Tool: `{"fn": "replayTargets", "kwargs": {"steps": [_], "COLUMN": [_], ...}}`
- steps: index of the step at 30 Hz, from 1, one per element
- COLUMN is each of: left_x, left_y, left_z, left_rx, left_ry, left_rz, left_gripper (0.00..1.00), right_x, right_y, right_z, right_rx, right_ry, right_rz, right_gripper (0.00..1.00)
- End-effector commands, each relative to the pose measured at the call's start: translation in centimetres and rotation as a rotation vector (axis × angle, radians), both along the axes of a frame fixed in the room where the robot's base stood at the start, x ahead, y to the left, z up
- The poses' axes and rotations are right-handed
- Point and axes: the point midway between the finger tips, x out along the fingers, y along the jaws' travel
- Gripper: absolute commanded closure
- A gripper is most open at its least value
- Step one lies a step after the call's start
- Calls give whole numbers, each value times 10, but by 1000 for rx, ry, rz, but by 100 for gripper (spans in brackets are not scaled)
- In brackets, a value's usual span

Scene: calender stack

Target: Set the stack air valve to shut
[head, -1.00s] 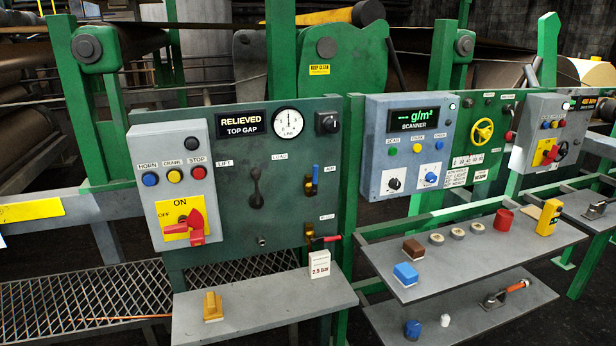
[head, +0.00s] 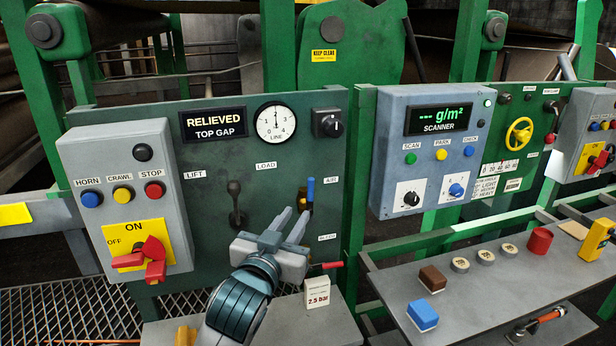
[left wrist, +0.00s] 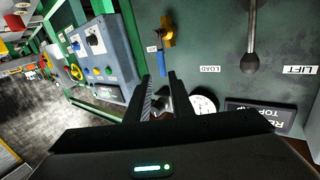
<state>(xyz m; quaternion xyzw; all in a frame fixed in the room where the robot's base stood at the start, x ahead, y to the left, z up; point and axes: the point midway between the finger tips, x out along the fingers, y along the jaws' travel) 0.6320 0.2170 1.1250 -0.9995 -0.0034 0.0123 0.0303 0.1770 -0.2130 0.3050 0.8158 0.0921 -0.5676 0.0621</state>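The stack air valve is beside the AIR label on the green panel. Its blue handle (head: 311,190) stands upright above a brass body, which is partly hidden behind my left gripper. In the left wrist view the blue handle (left wrist: 162,59) and brass body (left wrist: 168,35) lie just beyond the fingertips. My left gripper (head: 295,218) is open and empty, with its fingers pointing up and right toward the valve, a little below and left of the handle. In the left wrist view the gripper (left wrist: 160,77) shows a clear gap between its fingers. My right gripper is out of view.
The LOAD lever (head: 236,200) is left of my gripper. A red bleed handle (head: 328,266) and a 2.5 bar block (head: 317,292) are below right. The gauge (head: 276,122) and black knob (head: 328,122) are above. The scanner box (head: 425,150) stands to the right.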

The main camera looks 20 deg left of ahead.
Motion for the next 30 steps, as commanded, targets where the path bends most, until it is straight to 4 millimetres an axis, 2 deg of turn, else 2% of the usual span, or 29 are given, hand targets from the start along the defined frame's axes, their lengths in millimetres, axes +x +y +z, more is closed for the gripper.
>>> {"fn": "replayTargets", "kwargs": {"steps": [4, 17, 23, 30], "left_x": [-7, -3, 14, 51], "left_y": [0, 0, 0, 1], "left_z": [12, 12, 13, 13], "left_rx": [-6, -5, -5, -4], "left_ry": [-22, -20, -20, -19], "left_rz": [0, 0, 0, 1], "left_gripper": [79, 79, 79, 79], "right_x": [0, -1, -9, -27], "right_y": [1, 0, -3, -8], "right_z": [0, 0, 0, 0], "right_rx": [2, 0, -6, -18], "right_ry": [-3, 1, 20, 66], "right_rz": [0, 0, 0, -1], "right_gripper": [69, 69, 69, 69]}}
